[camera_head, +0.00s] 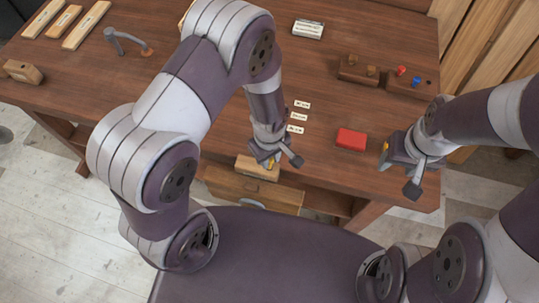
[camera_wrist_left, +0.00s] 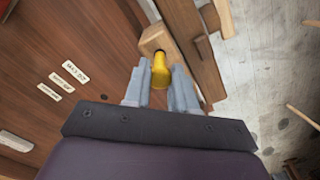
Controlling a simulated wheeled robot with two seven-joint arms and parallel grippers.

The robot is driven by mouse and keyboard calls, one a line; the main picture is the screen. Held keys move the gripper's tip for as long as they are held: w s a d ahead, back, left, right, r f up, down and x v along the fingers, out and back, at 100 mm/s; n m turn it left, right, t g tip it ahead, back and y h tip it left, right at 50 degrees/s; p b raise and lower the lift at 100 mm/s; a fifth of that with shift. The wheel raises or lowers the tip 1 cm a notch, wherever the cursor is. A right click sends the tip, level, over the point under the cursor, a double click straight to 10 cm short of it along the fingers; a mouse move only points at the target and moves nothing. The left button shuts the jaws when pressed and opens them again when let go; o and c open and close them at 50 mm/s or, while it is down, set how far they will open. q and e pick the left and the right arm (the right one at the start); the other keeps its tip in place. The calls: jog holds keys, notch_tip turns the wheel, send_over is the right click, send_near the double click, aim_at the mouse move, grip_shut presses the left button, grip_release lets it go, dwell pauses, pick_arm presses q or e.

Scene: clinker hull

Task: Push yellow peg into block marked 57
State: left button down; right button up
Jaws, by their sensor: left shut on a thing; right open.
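The yellow peg (camera_wrist_left: 161,72) is between the fingers of my left gripper (camera_wrist_left: 160,82), which is shut on it. The peg's far end is at the dark hole of a light wooden block (camera_wrist_left: 152,38); I cannot tell how deep it sits. In the head view this block (camera_head: 246,167) lies near the table's front edge, under my left gripper (camera_head: 268,161), which partly hides it. No number can be read on the block. My right gripper (camera_head: 396,174) is open and empty over the table's front right edge.
A red box (camera_head: 351,139) and several white labels (camera_head: 297,117) lie on the table (camera_head: 210,110). Dark blocks with pegs (camera_head: 408,85) stand at the back right. A grey hooked tool (camera_head: 128,41), wooden strips (camera_head: 86,25) and another wooden block (camera_head: 22,71) are at left. A drawer (camera_head: 235,187) is below the edge.

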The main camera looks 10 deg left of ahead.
pick_arm(q)
jog(key=shift+f, duration=0.1)
jog(key=shift+f+b, duration=0.35)
jog(key=shift+f+b, duration=0.35)
jog(key=shift+f, duration=0.15)
jog(key=c, duration=1)
grip_release()
jog(key=shift+s, duration=0.1)
jog(key=shift+c, duration=0.2)
jog(key=shift+o, duration=1)
jog(key=shift+r, duration=0.15)
notch_tip(320, 180, up, 8)
jog(key=p, duration=0.7)
jog(key=shift+r+p, duration=0.1)
jog(key=shift+p, duration=0.25)
